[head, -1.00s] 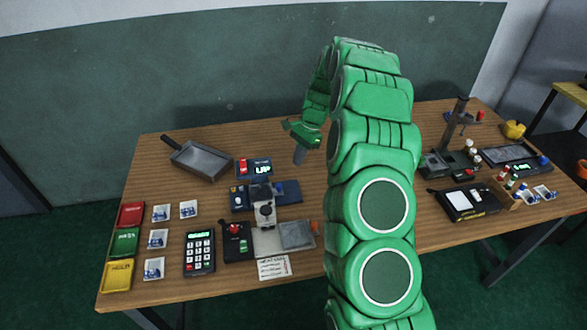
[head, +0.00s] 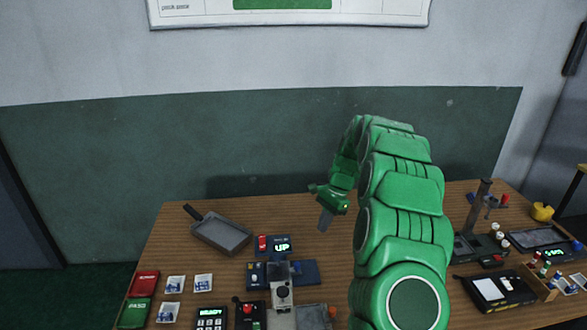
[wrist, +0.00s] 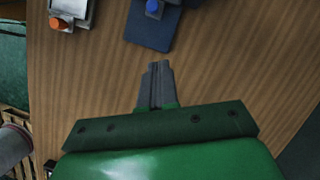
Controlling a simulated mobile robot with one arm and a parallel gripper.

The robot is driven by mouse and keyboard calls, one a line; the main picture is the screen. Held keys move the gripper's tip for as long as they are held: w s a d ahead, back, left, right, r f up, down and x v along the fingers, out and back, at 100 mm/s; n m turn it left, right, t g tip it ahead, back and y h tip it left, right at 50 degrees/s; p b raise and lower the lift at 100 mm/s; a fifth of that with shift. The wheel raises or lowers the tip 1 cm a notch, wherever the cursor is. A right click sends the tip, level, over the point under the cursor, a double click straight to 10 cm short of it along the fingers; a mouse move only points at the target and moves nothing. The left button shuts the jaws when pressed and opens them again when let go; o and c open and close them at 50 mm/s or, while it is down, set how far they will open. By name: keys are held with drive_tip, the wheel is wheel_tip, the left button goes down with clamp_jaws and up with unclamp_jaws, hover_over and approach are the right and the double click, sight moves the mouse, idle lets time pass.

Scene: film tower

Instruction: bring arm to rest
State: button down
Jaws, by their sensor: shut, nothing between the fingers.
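My gripper (head: 325,219) hangs at the end of my green arm, above the back middle of the wooden table (head: 400,232). Its fingers point down and are shut with nothing between them. In the wrist view the shut fingers (wrist: 156,82) show over bare wood (wrist: 240,70), with the end of a dark blue device (wrist: 150,30) beyond their tips. My arm arches up on the right side of the head view and hides part of the table.
A grey pan (head: 222,234) lies at the back left. A display reading "UP" (head: 282,247), a keypad (head: 211,317) and red (head: 145,284) and green (head: 134,313) trays stand left of my arm. A stand (head: 482,205) and a yellow object (head: 542,211) are at right.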

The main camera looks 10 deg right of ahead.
drive_tip(key=s+a+r+n+h, duration=0.1)
drive_tip(key=s+a+r+n, duration=0.25)
drive_tip(key=s+r, duration=0.6)
drive_tip(key=s+a+r+n, duration=0.35)
drive_tip(key=s+r, duration=0.35)
drive_tip(key=s, duration=0.6)
drive_tip(key=s+d+n+h, duration=0.2)
drive_tip(key=s+n, duration=0.3)
drive_tip(key=s, duration=2.2)
drive_tip(key=shift+s+d+n+h, duration=0.25)
drive_tip(key=shift+d+n+h, duration=0.05)
drive_tip(key=shift+d+h, duration=0.15)
